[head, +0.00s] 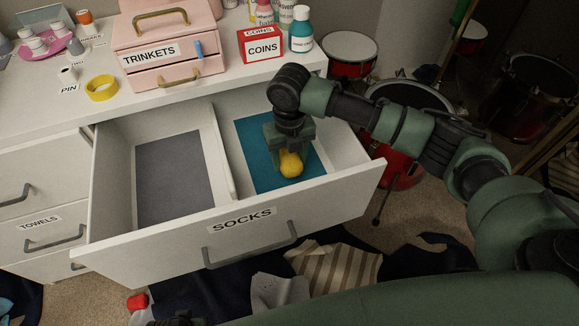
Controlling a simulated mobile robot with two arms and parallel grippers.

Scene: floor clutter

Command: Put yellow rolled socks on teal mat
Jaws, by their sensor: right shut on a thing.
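The yellow rolled socks (291,165) are in my right gripper (287,150), which is shut on them. The gripper points down into the right compartment of the open drawer labelled SOCKS (242,219). The socks show over the teal mat (259,181) that lines this compartment. I cannot tell whether they touch the mat. Part of the mat is hidden behind the gripper and socks. My left gripper is not clearly in view.
A grey mat (173,175) lines the left compartment, beyond a divider (221,160). On the dresser top stand a pink TRINKETS box (166,50), a red COINS box (261,47) and yellow tape (101,88). Drums (352,52) stand behind my right arm. Clothes (335,266) lie on the floor.

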